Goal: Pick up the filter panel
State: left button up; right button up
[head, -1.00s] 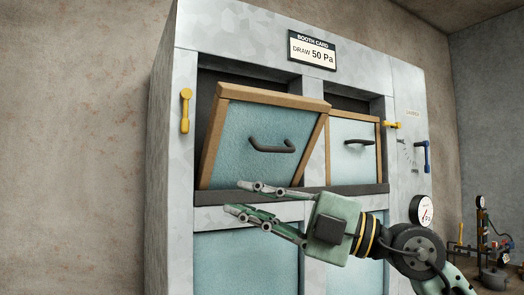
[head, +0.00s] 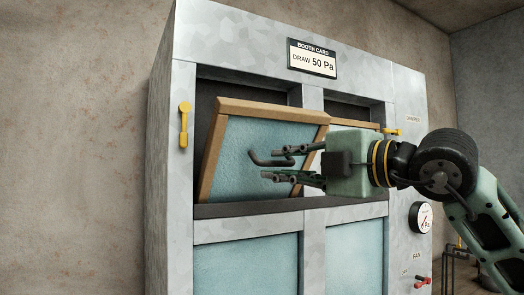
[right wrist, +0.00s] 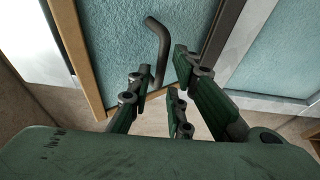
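The filter panel (head: 232,150), pale blue with a wooden frame, leans out at its top from the upper left opening of the grey cabinet in the head view. Its dark bent handle (head: 256,160) is partly hidden by my right gripper (head: 271,163). This gripper is open in front of the panel, its fingertips at the handle. In the right wrist view the panel (right wrist: 110,35) fills the upper left, and the handle (right wrist: 162,45) reaches down towards the gap between the spread fingers (right wrist: 157,82). I cannot tell whether they touch it. My left gripper is not in view.
The grey cabinet (head: 182,215) has a second framed panel (head: 352,125), mostly hidden by my right gripper. Yellow latches stand at left (head: 184,125) and right (head: 393,132). A gauge (head: 421,217) sits on the right side. Blue panels (head: 245,265) fill the lower openings.

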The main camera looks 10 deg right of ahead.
jog(key=shift+x, duration=0.95)
grip_shut()
